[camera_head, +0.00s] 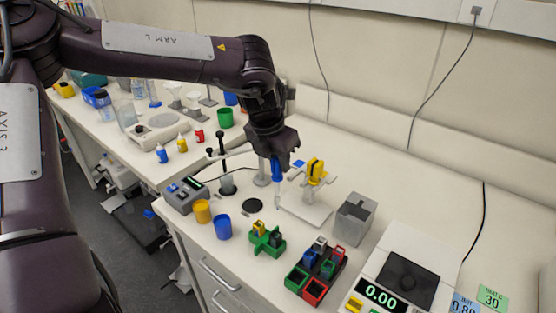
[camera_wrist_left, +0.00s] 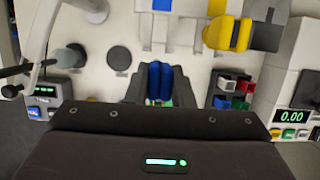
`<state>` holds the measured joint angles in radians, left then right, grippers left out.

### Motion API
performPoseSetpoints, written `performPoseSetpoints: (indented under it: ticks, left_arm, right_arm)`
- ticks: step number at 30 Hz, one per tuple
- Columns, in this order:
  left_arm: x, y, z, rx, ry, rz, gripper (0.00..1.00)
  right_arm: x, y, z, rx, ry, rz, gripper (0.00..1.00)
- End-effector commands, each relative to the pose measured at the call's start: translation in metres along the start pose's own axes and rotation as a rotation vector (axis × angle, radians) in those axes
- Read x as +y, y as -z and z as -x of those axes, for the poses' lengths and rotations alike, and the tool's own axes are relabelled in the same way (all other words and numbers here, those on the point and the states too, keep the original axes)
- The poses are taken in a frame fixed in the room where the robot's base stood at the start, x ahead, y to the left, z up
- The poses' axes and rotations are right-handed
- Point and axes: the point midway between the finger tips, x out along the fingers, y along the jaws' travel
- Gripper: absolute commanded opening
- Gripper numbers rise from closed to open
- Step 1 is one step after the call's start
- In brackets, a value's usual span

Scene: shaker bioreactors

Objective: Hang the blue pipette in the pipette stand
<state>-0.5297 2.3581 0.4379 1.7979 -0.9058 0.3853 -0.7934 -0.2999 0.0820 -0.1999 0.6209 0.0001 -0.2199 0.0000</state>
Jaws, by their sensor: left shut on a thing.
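My left gripper (camera_head: 274,150) is shut on the blue pipette (camera_head: 276,172), which hangs down with its pale tip low over the bench. In the left wrist view the gripper (camera_wrist_left: 160,88) has the blue pipette (camera_wrist_left: 153,82) between its fingers. The white pipette stand (camera_head: 305,209) is just right of the held pipette, with a yellow pipette (camera_head: 316,170) hanging in it. A blue patch (camera_head: 298,163) shows on the stand left of the yellow pipette. In the left wrist view the stand (camera_wrist_left: 185,35) is above the gripper, its upper part cut off. My right gripper is out of view.
A grey open box (camera_head: 355,218) stands right of the stand, and a scale (camera_head: 405,275) is at lower right. Yellow (camera_head: 202,211) and blue (camera_head: 222,227) cups, a green rack (camera_head: 267,240) and a black tray (camera_head: 316,272) stand in front. A small device (camera_head: 187,195) is left.

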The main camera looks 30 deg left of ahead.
Motion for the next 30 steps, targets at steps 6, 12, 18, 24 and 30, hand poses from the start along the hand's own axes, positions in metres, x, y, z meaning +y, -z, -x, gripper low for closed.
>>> performPoseSetpoints:
  ticks: [6,12,18,24,30]
  left_arm:
    - [0.000,-0.006,-0.003,0.000,0.000,0.000,0.00]
    - [0.000,-0.012,-0.004,0.000,-0.001,0.000,0.00]
    - [0.000,-0.018,-0.006,0.001,0.000,0.000,0.00]
    - [0.000,-0.024,-0.007,-0.001,-0.001,-0.001,0.00]
    - [0.000,-0.030,-0.009,0.000,0.000,0.000,0.00]
  right_arm:
    - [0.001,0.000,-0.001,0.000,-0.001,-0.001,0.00]
    - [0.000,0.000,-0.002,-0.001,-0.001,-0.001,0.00]
    - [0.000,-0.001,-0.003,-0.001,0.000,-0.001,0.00]
    - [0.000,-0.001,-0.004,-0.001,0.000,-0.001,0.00]
    - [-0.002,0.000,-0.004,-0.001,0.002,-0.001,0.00]
